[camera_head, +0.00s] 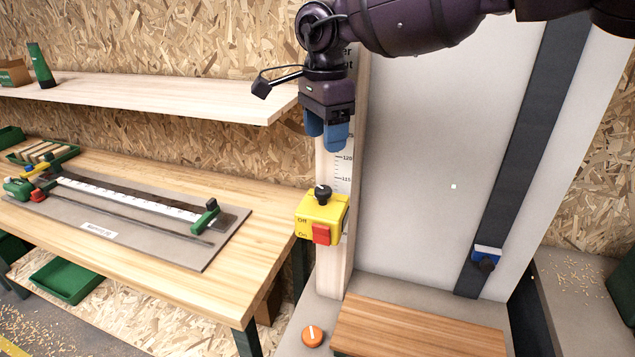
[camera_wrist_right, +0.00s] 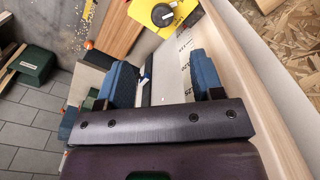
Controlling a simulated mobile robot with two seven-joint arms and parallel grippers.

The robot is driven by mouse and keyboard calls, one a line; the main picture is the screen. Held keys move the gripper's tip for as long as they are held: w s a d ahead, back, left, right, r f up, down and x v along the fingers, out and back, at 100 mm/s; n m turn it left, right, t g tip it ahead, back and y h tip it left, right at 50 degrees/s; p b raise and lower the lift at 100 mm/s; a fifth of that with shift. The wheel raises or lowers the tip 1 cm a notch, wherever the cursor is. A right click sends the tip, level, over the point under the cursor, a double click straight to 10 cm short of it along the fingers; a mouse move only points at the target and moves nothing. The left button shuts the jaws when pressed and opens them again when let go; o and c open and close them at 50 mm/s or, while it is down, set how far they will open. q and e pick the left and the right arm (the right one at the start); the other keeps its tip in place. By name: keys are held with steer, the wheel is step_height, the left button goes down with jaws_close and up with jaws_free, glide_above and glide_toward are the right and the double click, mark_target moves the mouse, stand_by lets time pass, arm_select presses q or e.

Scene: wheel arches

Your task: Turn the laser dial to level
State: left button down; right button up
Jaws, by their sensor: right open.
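A yellow box (camera_head: 313,209) with a black knob (camera_head: 322,193) on top and a red switch (camera_head: 321,234) beside "Off" and "On" marks sits on the upright post. In the right wrist view the yellow box (camera_wrist_right: 178,14) and the round black knob (camera_wrist_right: 162,14) show at the top. An orange dial (camera_head: 312,336) with a white line is low on the grey base. I cannot tell which one is the laser dial; no "level" mark is readable. My right gripper (camera_head: 326,133) is open and empty, above the yellow box and apart from it. My left gripper is out of view.
The post carries a number scale (camera_head: 342,172). A pale panel (camera_head: 440,150) with a dark strip (camera_head: 530,130) stands to its right. A wooden block (camera_head: 415,328) lies below. A workbench (camera_head: 265,205) with a measuring jig and a shelf (camera_head: 190,97) are left.

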mark_target(322, 189)
steer(key=f, duration=0.5)
steer(key=f+p, duration=0.1)
steer(key=f, duration=0.5)
steer(key=shift+w+a, duration=0.15)
steer(key=shift+a, duration=0.05)
steer(key=c, duration=0.9)
